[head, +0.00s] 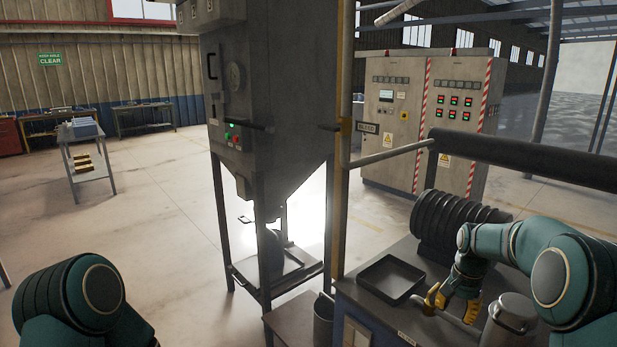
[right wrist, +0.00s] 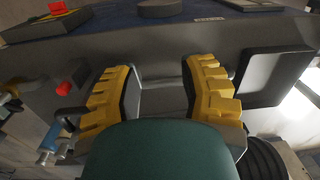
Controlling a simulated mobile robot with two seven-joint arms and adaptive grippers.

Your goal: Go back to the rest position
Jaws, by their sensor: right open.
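My right gripper (head: 440,298) has yellow fingers and hangs above the dark workbench at the lower right of the head view. It is beside the black square tray (head: 391,278). In the right wrist view its two yellow fingers (right wrist: 163,92) stand well apart, with nothing between them. My left arm shows only as a green joint at the lower left of the head view; its gripper is out of the picture.
A black ribbed stack (head: 455,222) lies behind my right gripper, and a grey cylindrical container (head: 511,315) stands to its right. A tall grey machine (head: 268,100) stands left of the bench. Open floor lies further left, with a small table (head: 86,165).

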